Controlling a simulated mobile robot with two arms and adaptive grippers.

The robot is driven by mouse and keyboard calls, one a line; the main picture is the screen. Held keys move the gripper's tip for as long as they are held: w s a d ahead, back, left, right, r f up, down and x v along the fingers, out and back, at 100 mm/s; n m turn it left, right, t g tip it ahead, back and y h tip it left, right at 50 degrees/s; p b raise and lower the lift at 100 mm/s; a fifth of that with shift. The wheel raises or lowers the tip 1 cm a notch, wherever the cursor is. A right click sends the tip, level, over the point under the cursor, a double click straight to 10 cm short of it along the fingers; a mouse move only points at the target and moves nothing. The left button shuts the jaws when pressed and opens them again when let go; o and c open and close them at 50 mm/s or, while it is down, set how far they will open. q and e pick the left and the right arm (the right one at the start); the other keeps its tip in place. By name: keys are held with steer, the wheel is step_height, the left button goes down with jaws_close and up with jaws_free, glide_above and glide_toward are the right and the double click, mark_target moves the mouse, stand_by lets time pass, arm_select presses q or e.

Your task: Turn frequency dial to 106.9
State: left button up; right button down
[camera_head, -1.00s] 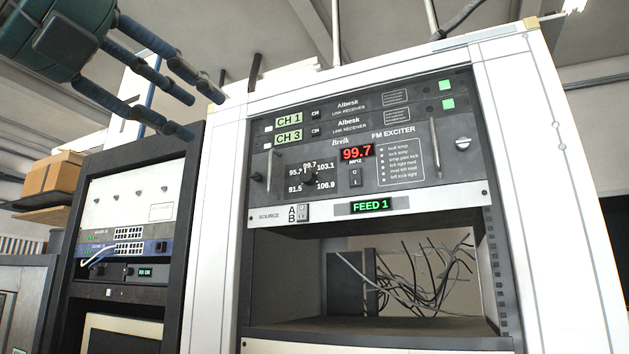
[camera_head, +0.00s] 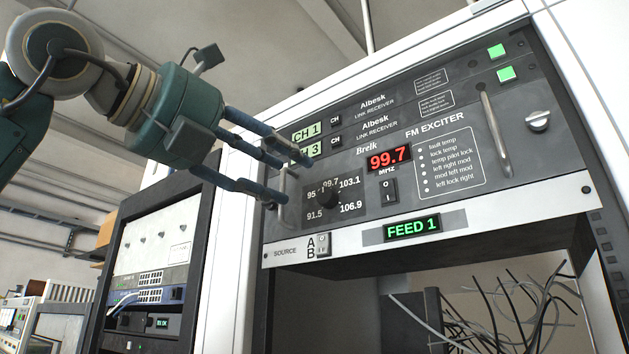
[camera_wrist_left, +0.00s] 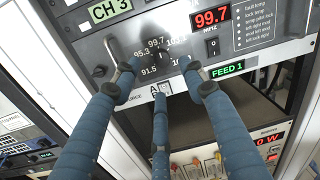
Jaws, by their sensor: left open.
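The frequency dial (camera_head: 327,197) is a small black knob on the dark FM exciter panel. Printed around it are 91.5, a partly hidden 95 figure, 99.7, 103.1 and 106.9. The red display (camera_head: 389,158) reads 99.7. My left gripper (camera_head: 292,178) is open, its blue fingers pointing at the panel just left of the dial. In the left wrist view the open fingers (camera_wrist_left: 158,76) spread below and around the dial area, and the knob is hard to make out. Contact cannot be told. My right gripper is out of view.
A metal handle (camera_head: 283,200) stands out left of the dial, close to the fingertips. A power switch (camera_head: 388,190) sits right of it. The A/B source switch (camera_head: 323,244) and green FEED 1 display (camera_head: 412,226) are below. An open bay with loose wires (camera_head: 515,315) lies underneath.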

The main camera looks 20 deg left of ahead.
mark_target(322, 194)
arm_select(q)
steer(key=p+x, duration=0.1)
steer(key=x, duration=0.5)
steer(key=shift+w+d+f+p, duration=0.1)
steer(key=shift+w+f+p, duration=0.05)
steer(key=shift+w+p, duration=0.2)
steer(key=shift+p+x, duration=0.3)
steer(key=shift+x, duration=0.65)
steer(key=shift+s+f, duration=0.15)
steer(key=shift+s, duration=0.05)
steer(key=shift+w, duration=0.1)
steer(key=c, duration=0.7)
jaws_close()
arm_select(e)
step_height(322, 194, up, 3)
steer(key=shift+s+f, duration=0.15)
